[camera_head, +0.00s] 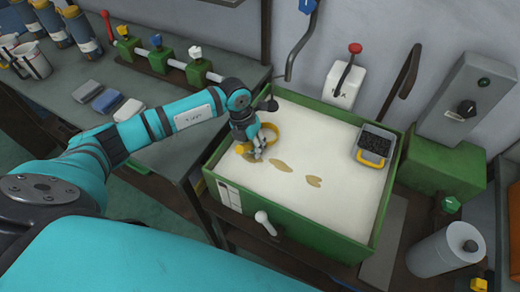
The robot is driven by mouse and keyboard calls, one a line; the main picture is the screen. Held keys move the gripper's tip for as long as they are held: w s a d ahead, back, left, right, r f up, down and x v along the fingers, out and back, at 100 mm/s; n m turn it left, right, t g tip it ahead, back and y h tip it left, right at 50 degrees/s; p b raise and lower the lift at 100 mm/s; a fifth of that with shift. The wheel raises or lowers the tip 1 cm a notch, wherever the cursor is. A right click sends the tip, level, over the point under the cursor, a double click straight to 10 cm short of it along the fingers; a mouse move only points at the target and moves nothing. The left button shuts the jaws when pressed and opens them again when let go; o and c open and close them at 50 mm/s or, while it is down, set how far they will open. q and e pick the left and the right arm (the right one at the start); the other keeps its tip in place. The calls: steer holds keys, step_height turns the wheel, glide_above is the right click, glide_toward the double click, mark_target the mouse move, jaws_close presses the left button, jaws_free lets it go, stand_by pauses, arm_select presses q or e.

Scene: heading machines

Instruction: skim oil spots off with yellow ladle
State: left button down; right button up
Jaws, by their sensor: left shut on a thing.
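A green-walled tank (290,228) holds pale, milky liquid. Brown oil spots lie on the liquid: one spot (283,166) just right of my left gripper and another spot (313,181) farther right. My left gripper (257,148) is over the tank's left part, pointing down, shut on the yellow ladle (270,132). The ladle's ring-shaped part shows beside the fingers; the fingers hide some of it. I cannot tell how deep it sits in the liquid. My right gripper is not in view.
A grey basket with dark contents and a yellow handle (371,160) sits at the tank's right edge. A white lever (265,222) sticks out at the front. A grey canister (440,252) stands at lower right. Green valves (161,60) and folded cloths (105,100) are on the left bench.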

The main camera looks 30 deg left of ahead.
arm_select(q)
steer(key=w+a+p+v, duration=0.1)
steer(key=p+v, duration=0.6)
steer(key=v, duration=0.5)
steer(key=shift+r, duration=0.15)
stand_by(1.0)
stand_by(1.2)
